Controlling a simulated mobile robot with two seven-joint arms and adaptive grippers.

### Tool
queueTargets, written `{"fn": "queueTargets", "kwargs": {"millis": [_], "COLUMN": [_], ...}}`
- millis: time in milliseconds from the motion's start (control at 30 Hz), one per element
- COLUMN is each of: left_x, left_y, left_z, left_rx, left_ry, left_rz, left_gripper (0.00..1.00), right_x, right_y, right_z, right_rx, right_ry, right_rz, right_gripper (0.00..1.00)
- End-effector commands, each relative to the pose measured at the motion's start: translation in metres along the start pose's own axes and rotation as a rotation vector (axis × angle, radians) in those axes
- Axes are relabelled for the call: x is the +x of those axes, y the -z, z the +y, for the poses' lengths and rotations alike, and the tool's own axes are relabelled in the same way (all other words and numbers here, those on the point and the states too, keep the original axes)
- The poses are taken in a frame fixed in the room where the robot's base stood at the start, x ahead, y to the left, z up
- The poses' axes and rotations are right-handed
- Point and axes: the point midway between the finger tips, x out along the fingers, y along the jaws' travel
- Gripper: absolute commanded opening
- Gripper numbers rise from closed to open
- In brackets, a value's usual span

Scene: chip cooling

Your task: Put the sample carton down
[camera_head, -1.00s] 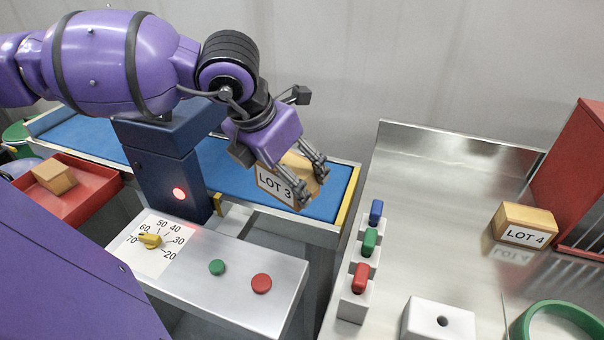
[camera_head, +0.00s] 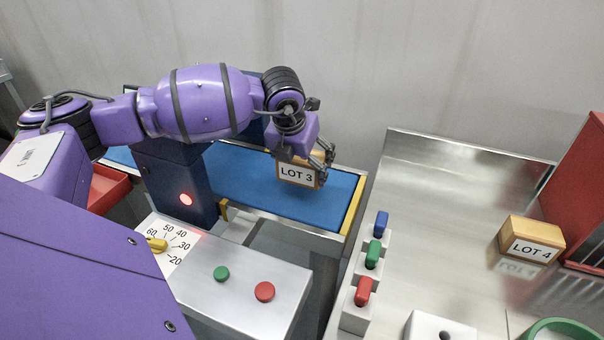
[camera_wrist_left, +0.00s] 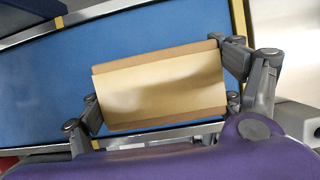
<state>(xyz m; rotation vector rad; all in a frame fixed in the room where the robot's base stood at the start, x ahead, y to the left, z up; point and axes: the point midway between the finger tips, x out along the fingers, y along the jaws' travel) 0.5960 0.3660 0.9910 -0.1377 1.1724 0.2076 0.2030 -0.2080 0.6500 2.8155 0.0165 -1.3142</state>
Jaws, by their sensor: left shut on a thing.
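The sample carton (camera_head: 297,174) is a tan box with a white label reading LOT 3. My left gripper (camera_head: 318,169) is shut on it, above the far right end of the blue conveyor belt (camera_head: 300,206). In the left wrist view the carton (camera_wrist_left: 160,85) sits between the two grey fingers of the left gripper (camera_wrist_left: 165,92), its plain top facing the camera. The blue belt (camera_wrist_left: 60,75) shows beneath it. I cannot tell whether the carton's underside touches the belt. My right gripper is not in view.
A steel bench (camera_head: 440,190) on the right holds a LOT 4 carton (camera_head: 531,240), a red cabinet (camera_head: 580,180) and a row of blue, green (camera_head: 373,254) and red plugs. A control panel (camera_head: 235,295) with a dial and buttons stands in front of the belt.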

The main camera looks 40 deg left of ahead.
Motion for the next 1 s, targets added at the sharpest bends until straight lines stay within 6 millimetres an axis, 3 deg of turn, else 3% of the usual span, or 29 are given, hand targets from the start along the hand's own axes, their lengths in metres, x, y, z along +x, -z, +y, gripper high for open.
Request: {"fn": "queueTargets", "kwargs": {"millis": [267, 467, 800, 833, 933, 1000], "left_x": [0.02, 0.046, 0.051, 0.051, 0.05, 0.05], "left_y": [-0.006, 0.005, 0.006, 0.007, 0.006, 0.006], "left_z": [0.003, 0.004, 0.004, 0.004, 0.004, 0.004], "left_rx": [-0.001, 0.0, -0.001, -0.001, -0.001, -0.001], "left_ry": [0.001, 0.0, 0.001, 0.001, 0.001, 0.001], "left_rz": [-0.001, 0.0, 0.0, 0.0, 0.0, 0.0], "left_gripper": [0.53, 0.53, 0.53, 0.88, 1.0, 1.0], "right_x": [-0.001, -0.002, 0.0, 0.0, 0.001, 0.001], "right_y": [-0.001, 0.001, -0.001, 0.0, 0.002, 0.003], "right_z": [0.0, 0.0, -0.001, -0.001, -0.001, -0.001], "right_rx": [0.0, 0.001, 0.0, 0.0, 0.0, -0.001], "right_ry": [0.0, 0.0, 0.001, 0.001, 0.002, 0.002], "right_rz": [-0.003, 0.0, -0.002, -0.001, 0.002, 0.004], "right_gripper": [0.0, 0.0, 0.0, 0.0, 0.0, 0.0]}}
